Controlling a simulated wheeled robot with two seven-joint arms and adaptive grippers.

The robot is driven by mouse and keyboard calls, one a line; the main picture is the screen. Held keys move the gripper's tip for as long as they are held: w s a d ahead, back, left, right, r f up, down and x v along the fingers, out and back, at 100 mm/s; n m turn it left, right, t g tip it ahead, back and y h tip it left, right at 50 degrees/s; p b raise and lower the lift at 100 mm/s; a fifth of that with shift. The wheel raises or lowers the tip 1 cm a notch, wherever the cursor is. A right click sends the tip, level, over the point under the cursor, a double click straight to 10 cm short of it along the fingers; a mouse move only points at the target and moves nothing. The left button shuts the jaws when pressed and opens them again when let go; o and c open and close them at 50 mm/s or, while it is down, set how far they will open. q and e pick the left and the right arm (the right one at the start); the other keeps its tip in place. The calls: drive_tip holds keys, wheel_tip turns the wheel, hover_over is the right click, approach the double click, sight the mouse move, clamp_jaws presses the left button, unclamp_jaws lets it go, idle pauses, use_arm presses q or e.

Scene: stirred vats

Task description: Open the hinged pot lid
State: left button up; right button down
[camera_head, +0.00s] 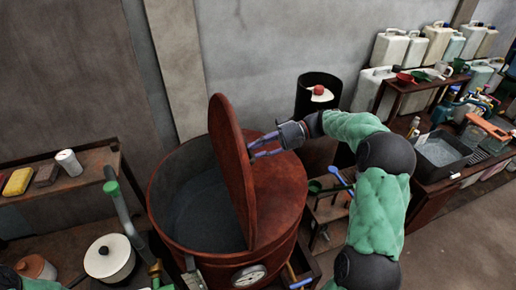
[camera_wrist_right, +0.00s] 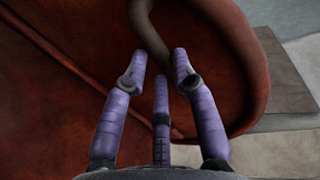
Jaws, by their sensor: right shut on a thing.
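The pot is a large red-brown vat (camera_head: 180,233) in the middle of the head view. Its hinged lid (camera_head: 228,165) stands raised, close to upright and edge-on. The left half of the mouth is uncovered and shows dark grey contents (camera_head: 206,212). My right gripper (camera_head: 254,147) is on the lid's right face. In the right wrist view, my purple fingers (camera_wrist_right: 160,70) are shut around a dark curved handle (camera_wrist_right: 150,38) on the lid. The exact finger contact is partly hidden. My left gripper is not visible.
A white lidded pot (camera_head: 109,259) and a green-tipped pipe (camera_head: 122,212) are left of the vat. A black bin (camera_head: 318,96) stands behind on the right. Shelves with white jugs (camera_head: 390,47) and a workbench (camera_head: 432,185) are further right. A wall rises behind.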

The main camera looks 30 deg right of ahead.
drive_tip(key=shift+s+a+f, duration=0.1)
drive_tip(key=shift+a+f, duration=0.05)
drive_tip(key=shift+f, duration=0.35)
drive_tip(key=shift+s+a+f, duration=0.1)
drive_tip(key=shift+f, duration=0.4)
drive_tip(key=c, duration=1)
unclamp_jaws()
drive_tip(key=shift+w, duration=0.1)
drive_tip(key=shift+w+r, duration=0.1)
drive_tip(key=shift+w, duration=0.05)
drive_tip(key=shift+r, duration=0.15)
drive_tip(key=shift+d, duration=0.1)
drive_tip(key=v, duration=1.2)
drive_tip(key=shift+w, duration=0.1)
